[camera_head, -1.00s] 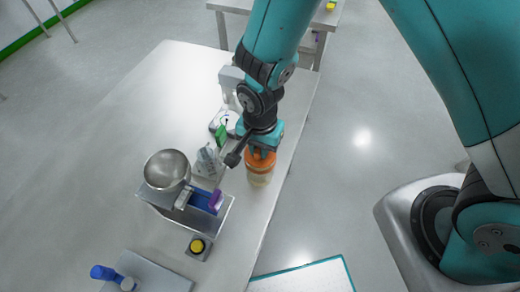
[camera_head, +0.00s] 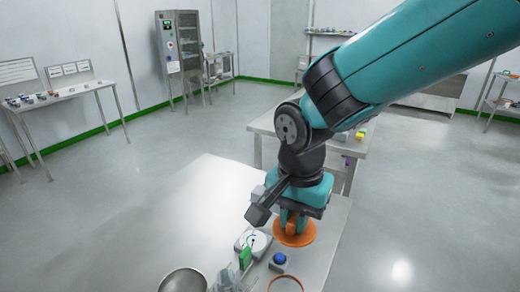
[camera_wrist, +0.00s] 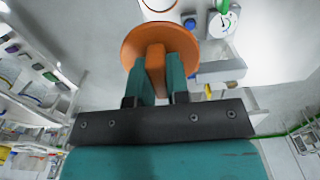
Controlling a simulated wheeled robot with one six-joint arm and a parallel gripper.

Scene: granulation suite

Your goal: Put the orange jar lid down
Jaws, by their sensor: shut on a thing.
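My gripper (camera_head: 292,218) is shut on the raised grip of the orange jar lid (camera_head: 294,236). The lid's round disc hangs below the fingers in the head view, beyond the open jar (camera_head: 285,281), whose rim is cut by the bottom edge. In the wrist view the two teal fingers of my gripper (camera_wrist: 160,72) clamp the lid's orange grip, with the wide disc (camera_wrist: 132,43) behind it. The jar's pale rim (camera_wrist: 158,6) shows at the top there, apart from the lid.
A steel bowl (camera_head: 183,282), a white round dial device (camera_head: 247,238), a green item (camera_head: 245,258) and a blue button box (camera_head: 279,261) crowd the table's near part. The table's left (camera_head: 190,205) is clear. Another table (camera_head: 262,122) stands behind.

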